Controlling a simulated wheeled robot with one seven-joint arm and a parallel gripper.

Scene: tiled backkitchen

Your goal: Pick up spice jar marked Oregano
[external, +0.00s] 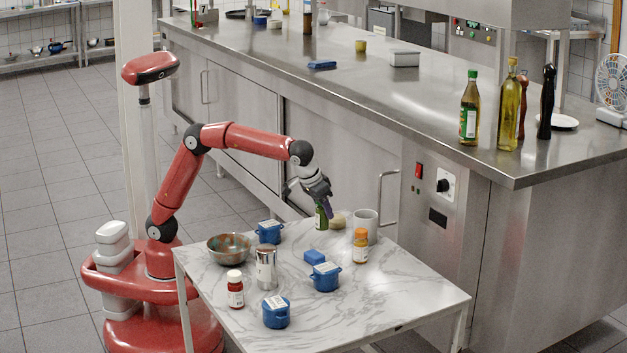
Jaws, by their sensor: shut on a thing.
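My gripper (324,205) is shut on a small green jar (320,221) at the far side of the marble-topped table. The fingers reach down over the jar and hide its upper part. Its label is too small to read, so I cannot tell from the print whether it says Oregano. I cannot tell if its base touches the table.

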